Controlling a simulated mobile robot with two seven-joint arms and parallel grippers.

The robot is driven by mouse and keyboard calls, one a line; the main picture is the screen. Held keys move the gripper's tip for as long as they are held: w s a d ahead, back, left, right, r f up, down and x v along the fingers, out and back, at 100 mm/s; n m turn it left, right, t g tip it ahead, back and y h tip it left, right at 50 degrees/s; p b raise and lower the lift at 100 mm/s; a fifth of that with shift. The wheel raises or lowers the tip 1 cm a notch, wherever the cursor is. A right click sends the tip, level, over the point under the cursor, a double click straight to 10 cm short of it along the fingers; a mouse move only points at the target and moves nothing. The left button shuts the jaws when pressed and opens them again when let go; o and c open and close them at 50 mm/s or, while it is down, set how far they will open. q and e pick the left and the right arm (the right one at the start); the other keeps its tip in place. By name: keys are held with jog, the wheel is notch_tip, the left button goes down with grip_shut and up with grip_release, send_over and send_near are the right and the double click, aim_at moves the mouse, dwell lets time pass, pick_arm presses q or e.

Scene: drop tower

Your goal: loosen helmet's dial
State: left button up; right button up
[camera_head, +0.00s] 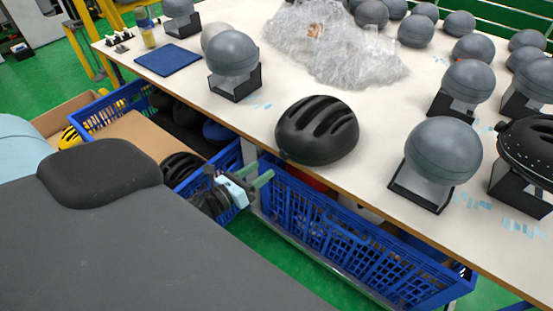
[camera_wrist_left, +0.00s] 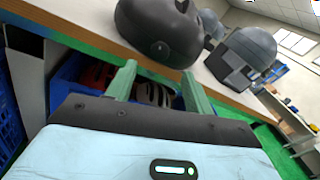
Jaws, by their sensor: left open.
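A black vented helmet (camera_head: 316,130) sits on the near edge of the white table (camera_head: 385,190), off any stand. In the left wrist view the helmet (camera_wrist_left: 158,30) is above and beyond the fingers, with a small round detail low on its facing side. I cannot tell whether this is the dial. My left gripper (camera_head: 264,174) is just outside the table edge, left of and below the helmet, apart from it. Its two green fingers (camera_wrist_left: 157,78) are spread with nothing between them. My right gripper does not show.
Grey headforms (camera_head: 443,150) on black stands fill the right and back of the table. A dark studded helmet (camera_head: 530,150) sits on one at the right edge. Clear plastic wrap (camera_head: 335,45) lies behind. Blue crates (camera_head: 345,235) stand below the table edge, near my left gripper.

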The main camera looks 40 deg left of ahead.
aim_at(282, 156)
pick_arm(q)
jog(key=w, duration=0.2)
jog(key=w+d, duration=0.1)
jog(key=w, duration=0.4)
jog(key=shift+d+p, duration=0.25)
jog(key=shift+p, duration=0.1)
jog(key=shift+c, duration=0.5)
jog(key=c, duration=0.9)
